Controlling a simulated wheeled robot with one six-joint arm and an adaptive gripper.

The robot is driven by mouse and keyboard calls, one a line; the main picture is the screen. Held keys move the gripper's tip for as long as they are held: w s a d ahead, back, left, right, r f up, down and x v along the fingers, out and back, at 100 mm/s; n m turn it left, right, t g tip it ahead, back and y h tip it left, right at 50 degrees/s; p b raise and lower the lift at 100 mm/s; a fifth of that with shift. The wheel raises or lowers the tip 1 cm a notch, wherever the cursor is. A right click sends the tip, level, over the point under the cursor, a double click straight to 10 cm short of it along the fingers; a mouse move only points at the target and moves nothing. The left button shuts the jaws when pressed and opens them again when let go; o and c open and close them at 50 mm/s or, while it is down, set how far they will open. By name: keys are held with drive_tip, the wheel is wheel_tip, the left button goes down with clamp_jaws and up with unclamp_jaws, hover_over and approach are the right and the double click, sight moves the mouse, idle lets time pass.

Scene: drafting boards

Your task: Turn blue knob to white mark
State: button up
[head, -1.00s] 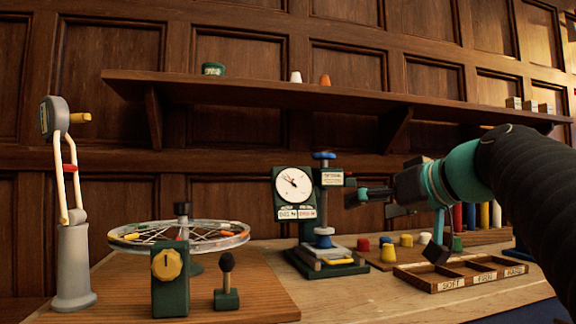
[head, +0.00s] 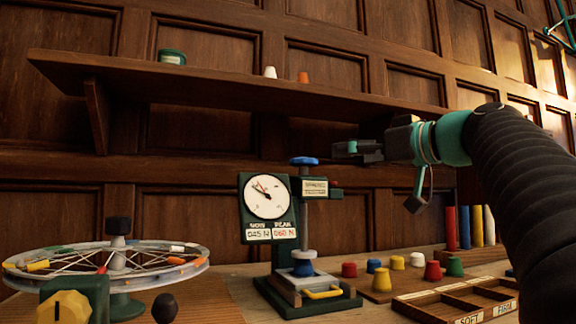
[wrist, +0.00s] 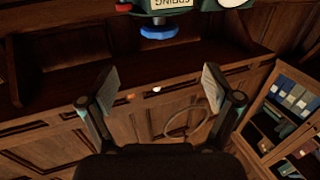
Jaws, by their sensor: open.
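The blue knob (head: 304,161) is a flat disc on top of the post of a small press with a round white dial (head: 266,196). It also shows at the top of the wrist view (wrist: 158,32), beside a label plate. My gripper (head: 342,151) is at about the knob's height, to its right and apart from it. In the wrist view its two fingers (wrist: 160,88) are spread wide with nothing between them. I cannot make out a white mark by the knob. A second blue piece (head: 303,267) sits low on the press.
A wooden shelf (head: 230,98) runs along the panelled wall above the press. A spoked wheel (head: 150,262) stands at left. Several coloured caps (head: 397,262) and a compartment tray (head: 455,307) are at right. A yellow knob (head: 64,307) is in front.

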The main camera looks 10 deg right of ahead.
sight(304, 161)
drive_tip(key=p+x, duration=0.2)
drive_tip(key=x, duration=1.2)
drive_tip(key=shift+d, duration=0.1)
drive_tip(key=c, duration=1.1)
